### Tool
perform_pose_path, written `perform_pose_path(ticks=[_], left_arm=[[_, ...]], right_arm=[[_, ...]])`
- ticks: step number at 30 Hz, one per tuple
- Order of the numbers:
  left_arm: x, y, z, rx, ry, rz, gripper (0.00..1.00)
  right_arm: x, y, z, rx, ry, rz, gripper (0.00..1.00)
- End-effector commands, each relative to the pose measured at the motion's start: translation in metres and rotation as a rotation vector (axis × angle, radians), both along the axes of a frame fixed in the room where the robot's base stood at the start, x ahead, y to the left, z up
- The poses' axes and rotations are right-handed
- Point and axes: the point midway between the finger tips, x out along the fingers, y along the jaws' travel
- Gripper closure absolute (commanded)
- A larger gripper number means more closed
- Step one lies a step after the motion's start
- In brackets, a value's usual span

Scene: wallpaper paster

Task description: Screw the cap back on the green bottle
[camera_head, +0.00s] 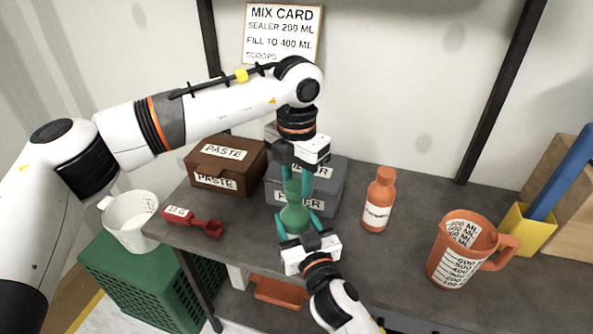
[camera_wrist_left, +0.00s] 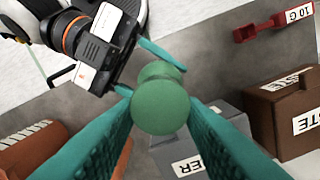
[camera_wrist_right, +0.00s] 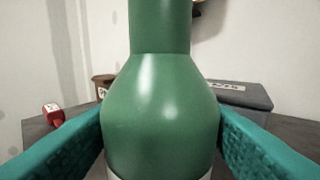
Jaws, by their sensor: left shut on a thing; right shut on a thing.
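The green bottle (camera_head: 294,217) stands upright near the front edge of the dark worktop. My right gripper (camera_head: 300,226) comes from the front and is shut on its body; in the right wrist view the bottle (camera_wrist_right: 160,115) fills the space between the teal fingers. My left gripper (camera_head: 296,184) points down from above and is shut on the green cap (camera_wrist_left: 160,107) at the top of the bottle. The cap is in line with the neck. I cannot tell whether cap and neck touch, since the fingers hide the join.
A brown paste box (camera_head: 226,163) and a grey box (camera_head: 328,187) stand behind. A red scoop (camera_head: 192,221) lies left. An orange bottle (camera_head: 378,200) and an orange measuring jug (camera_head: 463,250) stand right. A white jug (camera_head: 131,220) sits on a green crate (camera_head: 140,277) at left.

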Motion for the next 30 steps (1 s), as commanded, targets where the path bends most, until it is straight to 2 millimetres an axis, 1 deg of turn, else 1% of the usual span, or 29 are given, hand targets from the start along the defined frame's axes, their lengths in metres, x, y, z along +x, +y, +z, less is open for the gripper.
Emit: perform_pose_path(ticks=[13, 23, 30], left_arm=[[0.000, 0.000, 0.000, 0.000, 0.000, 0.000, 0.85], [0.000, 0.000, -0.016, 0.000, 0.000, 0.000, 0.85], [0.000, 0.000, -0.018, 0.001, -0.001, 0.000, 0.85]], right_arm=[[0.000, 0.000, 0.000, 0.000, 0.001, 0.000, 0.85], [0.000, 0.000, 0.000, 0.000, 0.001, 0.000, 0.85], [0.000, 0.000, 0.000, 0.000, 0.001, 0.000, 0.85]])
